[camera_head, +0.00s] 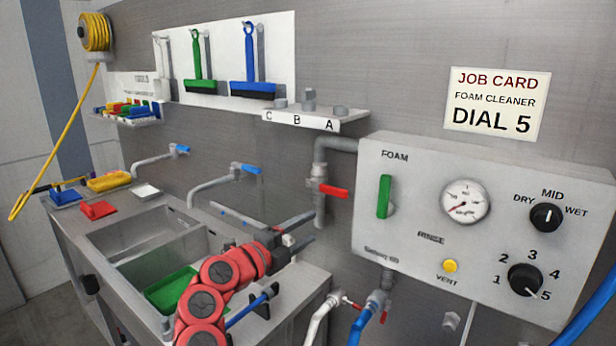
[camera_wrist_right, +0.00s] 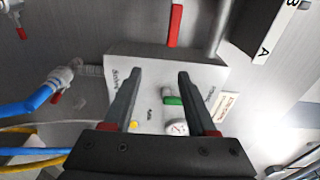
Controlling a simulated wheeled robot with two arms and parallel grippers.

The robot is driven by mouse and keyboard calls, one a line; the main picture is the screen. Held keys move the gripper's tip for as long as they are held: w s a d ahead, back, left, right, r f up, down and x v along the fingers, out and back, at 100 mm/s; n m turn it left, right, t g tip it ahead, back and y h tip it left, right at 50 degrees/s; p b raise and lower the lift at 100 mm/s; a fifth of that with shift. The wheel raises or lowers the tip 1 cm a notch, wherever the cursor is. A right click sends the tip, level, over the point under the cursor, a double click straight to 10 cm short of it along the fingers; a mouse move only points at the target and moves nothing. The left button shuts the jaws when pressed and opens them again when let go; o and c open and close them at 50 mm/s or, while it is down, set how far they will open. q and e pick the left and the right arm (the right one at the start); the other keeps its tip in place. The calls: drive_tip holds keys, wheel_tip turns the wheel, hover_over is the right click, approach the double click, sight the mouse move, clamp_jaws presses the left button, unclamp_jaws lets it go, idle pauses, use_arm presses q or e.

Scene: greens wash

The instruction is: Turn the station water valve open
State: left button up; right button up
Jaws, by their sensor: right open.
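The water valve (camera_head: 318,188) sits on the vertical grey pipe left of the foam panel. Its red lever (camera_head: 333,191) points right, crosswise to the pipe. In the right wrist view the red lever (camera_wrist_right: 175,26) shows at the top, beyond my fingertips. My right gripper (camera_head: 306,230) is open and empty, below and slightly left of the lever, apart from it in the picture. Its two fingers also show in the right wrist view (camera_wrist_right: 158,80), spread with nothing between them. My left gripper is out of view.
The foam panel (camera_head: 400,240) with gauge and dials stands right of the pipe. A shelf (camera_head: 315,118) marked C, B, A juts out above the valve. Lower hose valves (camera_head: 376,303) with red handles lie below the panel. The sink (camera_head: 150,240) is at left.

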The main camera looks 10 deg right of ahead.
drive_tip(key=w+a+r+t+y, duration=0.1)
drive_tip(key=a+r, duration=0.2)
drive_tip(key=p, duration=0.5)
approach(333, 193)
drive_tip(key=shift+n, duration=0.4)
drive_tip(key=x, duration=0.9)
drive_tip(key=shift+w+d+r, duration=0.2)
drive_tip(key=shift+w+d+f, duration=0.15)
drive_tip(key=shift+w+d, duration=0.25)
drive_tip(key=shift+d, duration=0.05)
clamp_jaws()
